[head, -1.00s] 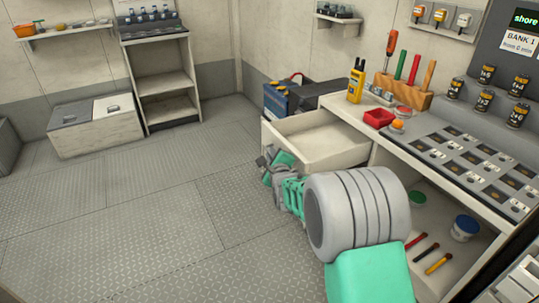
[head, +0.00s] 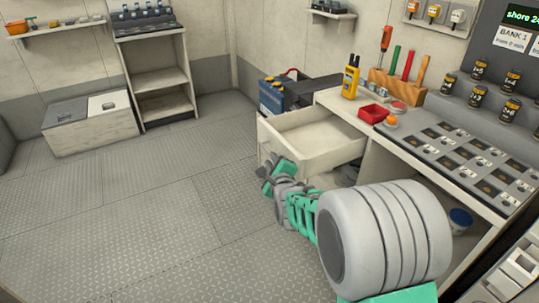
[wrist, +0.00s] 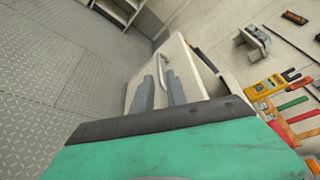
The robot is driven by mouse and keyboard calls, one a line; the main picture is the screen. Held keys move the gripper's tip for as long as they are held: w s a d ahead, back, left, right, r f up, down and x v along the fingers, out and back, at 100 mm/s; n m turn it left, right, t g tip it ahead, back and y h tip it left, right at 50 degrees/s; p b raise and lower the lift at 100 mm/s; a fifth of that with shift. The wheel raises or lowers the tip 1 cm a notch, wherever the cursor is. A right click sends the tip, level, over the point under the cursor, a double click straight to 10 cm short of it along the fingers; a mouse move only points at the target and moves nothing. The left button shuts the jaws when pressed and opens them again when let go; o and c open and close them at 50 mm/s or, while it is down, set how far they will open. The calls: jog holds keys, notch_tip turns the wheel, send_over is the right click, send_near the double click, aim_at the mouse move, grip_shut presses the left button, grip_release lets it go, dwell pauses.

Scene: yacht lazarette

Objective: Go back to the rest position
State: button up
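My gripper (head: 268,178) is low in front of the pulled-out drawer (head: 318,160), just below its front panel in the head view. In the wrist view my gripper (wrist: 161,85) has its two grey fingers apart, with nothing seen held between them. The metal drawer handle (wrist: 167,68) shows just past the fingertips; I cannot tell whether they touch it. The drawer stands open, and the part of its inside that I see is empty. My arm covers part of the space under the workbench.
The workbench (head: 344,103) holds a yellow meter (head: 350,80), a red tray (head: 373,114) and a wooden tool block (head: 398,86). A blue battery (head: 273,96) stands behind the drawer. A low chest (head: 90,130) is at the back left. The floor (head: 130,215) on the left is clear.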

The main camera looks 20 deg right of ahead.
jog(key=shift+s, duration=0.1)
jog(key=shift+r, duration=0.1)
jog(key=s+a+r+n+g+y+p, duration=0.1)
jog(key=s+a+r+n+g+p, duration=0.15)
jog(key=s+r+n+p, duration=0.4)
jog(key=s+a+r+n+g+p, duration=0.2)
jog(key=s+r+n+g+p, duration=0.3)
jog(key=n, duration=0.3)
jog(key=s+a+r+n+g+p, duration=0.1)
jog(key=s+r+n+g+p, duration=0.1)
jog(key=s+n, duration=0.3)
jog(key=s+a+r+n+g+p, duration=0.1)
jog(key=s+r+n+g+p, duration=0.2)
jog(key=s, duration=0.8)
jog(key=r+n+p, duration=0.1)
jog(key=n+p, duration=0.1)
jog(key=n, duration=0.1)
jog(key=shift+s+y, duration=0.2)
jog(key=shift+y, duration=0.1)
jog(key=shift+o, duration=0.2)
jog(key=shift+a+r+n, duration=0.1)
jog(key=shift+r+n, duration=0.05)
jog(key=shift+n, duration=0.1)
